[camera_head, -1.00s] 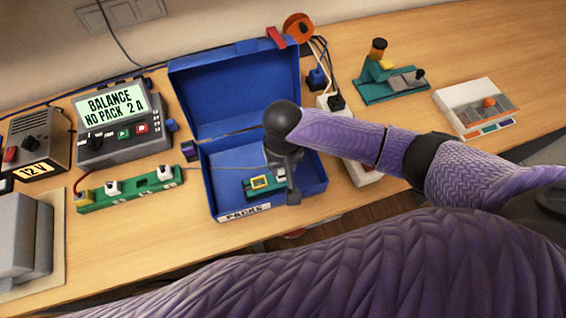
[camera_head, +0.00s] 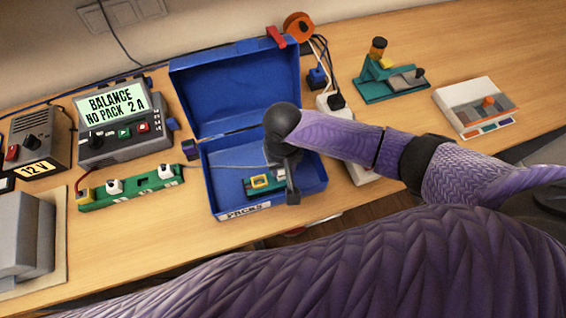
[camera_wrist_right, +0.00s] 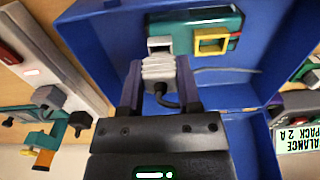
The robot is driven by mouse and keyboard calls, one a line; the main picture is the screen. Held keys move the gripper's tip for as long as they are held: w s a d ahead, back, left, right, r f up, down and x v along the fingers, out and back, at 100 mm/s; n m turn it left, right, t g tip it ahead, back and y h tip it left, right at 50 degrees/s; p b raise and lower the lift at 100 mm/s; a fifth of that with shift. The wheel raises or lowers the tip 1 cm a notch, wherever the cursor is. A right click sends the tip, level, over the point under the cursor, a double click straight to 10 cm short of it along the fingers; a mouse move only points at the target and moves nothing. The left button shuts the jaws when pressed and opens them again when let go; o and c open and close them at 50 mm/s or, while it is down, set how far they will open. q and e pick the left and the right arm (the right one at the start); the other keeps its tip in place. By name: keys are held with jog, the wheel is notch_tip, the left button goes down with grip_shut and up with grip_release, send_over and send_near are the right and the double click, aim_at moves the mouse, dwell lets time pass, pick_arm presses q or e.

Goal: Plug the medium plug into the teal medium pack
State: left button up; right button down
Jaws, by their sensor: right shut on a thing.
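The teal medium pack (camera_head: 264,186) lies in the open blue box; it also shows in the wrist view (camera_wrist_right: 190,27). It has a yellow-framed socket (camera_wrist_right: 211,41) and a white-framed socket (camera_wrist_right: 160,44) beside it. My right gripper (camera_wrist_right: 157,70) is shut on a pale grey plug (camera_wrist_right: 158,68) with a dark cable. The plug's front is lined up with the white socket and very close to it. I cannot tell whether it has entered. In the head view my right gripper (camera_head: 289,178) partly hides the pack's right end. My left gripper is not in view.
The blue box's walls (camera_head: 207,180) surround the pack, and its raised lid (camera_head: 235,90) stands behind. A green board (camera_head: 130,187) with sockets and the balance charger (camera_head: 120,125) stand left. A white power strip (camera_head: 340,115) is behind my forearm.

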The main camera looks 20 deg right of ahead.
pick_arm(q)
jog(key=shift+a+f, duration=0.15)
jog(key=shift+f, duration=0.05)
pick_arm(e)
jog(key=shift+f, duration=0.25)
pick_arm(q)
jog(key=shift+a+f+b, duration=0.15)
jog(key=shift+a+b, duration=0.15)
pick_arm(e)
jog(key=shift+f, duration=0.3)
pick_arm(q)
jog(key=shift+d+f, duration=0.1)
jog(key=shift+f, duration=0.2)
pick_arm(e)
jog(key=shift+f, duration=0.45)
jog(key=c, duration=0.7)
grip_release()
jog(key=shift+b, duration=0.3)
jog(key=shift+c, duration=0.2)
jog(key=o, duration=0.5)
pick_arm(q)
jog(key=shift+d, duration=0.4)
pick_arm(e)
notch_tip(320, 180, up, 10)
jog(key=p, duration=0.3)
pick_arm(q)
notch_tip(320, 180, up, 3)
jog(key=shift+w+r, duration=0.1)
